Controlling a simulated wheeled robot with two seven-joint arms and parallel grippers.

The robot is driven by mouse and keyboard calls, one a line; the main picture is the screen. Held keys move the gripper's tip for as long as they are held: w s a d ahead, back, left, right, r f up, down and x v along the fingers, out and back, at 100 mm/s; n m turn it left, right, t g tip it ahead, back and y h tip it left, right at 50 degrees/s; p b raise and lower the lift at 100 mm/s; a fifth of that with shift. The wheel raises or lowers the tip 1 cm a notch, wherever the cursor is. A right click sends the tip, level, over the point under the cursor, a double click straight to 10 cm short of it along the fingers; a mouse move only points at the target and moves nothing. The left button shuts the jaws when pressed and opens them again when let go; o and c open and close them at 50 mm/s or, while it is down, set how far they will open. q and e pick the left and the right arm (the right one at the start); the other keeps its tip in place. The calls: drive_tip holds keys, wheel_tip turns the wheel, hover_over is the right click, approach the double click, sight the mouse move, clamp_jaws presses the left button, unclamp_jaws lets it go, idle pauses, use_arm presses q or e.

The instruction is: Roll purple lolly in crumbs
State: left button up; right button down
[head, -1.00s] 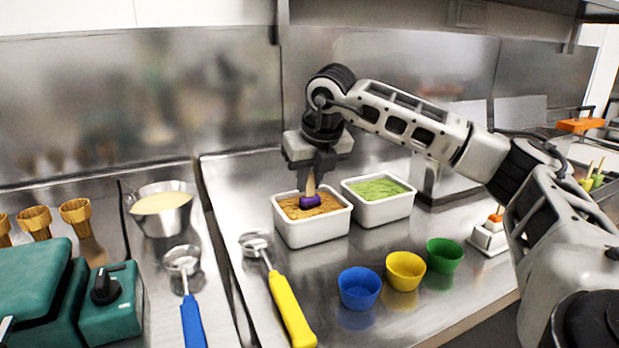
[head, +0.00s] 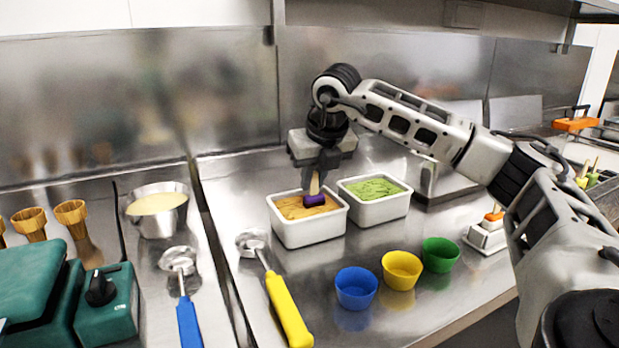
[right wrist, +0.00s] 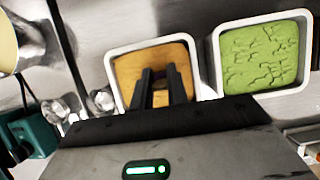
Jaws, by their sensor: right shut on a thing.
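The purple lolly (head: 314,200) hangs head down from its wooden stick, at the crumbs in the white tub (head: 308,232). Whether it touches the crumbs or sits just above them I cannot tell. The crumbs (head: 292,207) are orange-brown; they also show in the right wrist view (right wrist: 124,70). My right gripper (head: 315,176) is shut on the lolly's stick, above the tub. In the right wrist view the fingers (right wrist: 160,76) point over the crumbs and the lolly is hidden. My left gripper is not in view.
A white tub of green topping (head: 375,212) stands just right of the crumb tub. Blue (head: 356,288), yellow (head: 401,270) and green (head: 440,254) cups stand in front. A yellow-handled scoop (head: 287,309) lies front left. A metal bowl (head: 158,222) stands further left.

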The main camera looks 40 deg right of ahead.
drive_tip(key=shift+w+a, duration=0.25)
drive_tip(key=shift+a, duration=0.55)
use_arm(q)
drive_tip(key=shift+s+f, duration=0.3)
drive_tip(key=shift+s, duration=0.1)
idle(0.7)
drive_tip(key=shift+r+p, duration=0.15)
drive_tip(key=shift+p, duration=0.15)
use_arm(e)
drive_tip(key=shift+r, duration=0.15)
drive_tip(key=shift+r+p, duration=1.85)
drive_tip(key=shift+r, duration=0.4)
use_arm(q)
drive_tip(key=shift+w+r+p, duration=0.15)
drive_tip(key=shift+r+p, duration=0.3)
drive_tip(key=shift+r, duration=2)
use_arm(e)
drive_tip(key=shift+r, duration=0.55)
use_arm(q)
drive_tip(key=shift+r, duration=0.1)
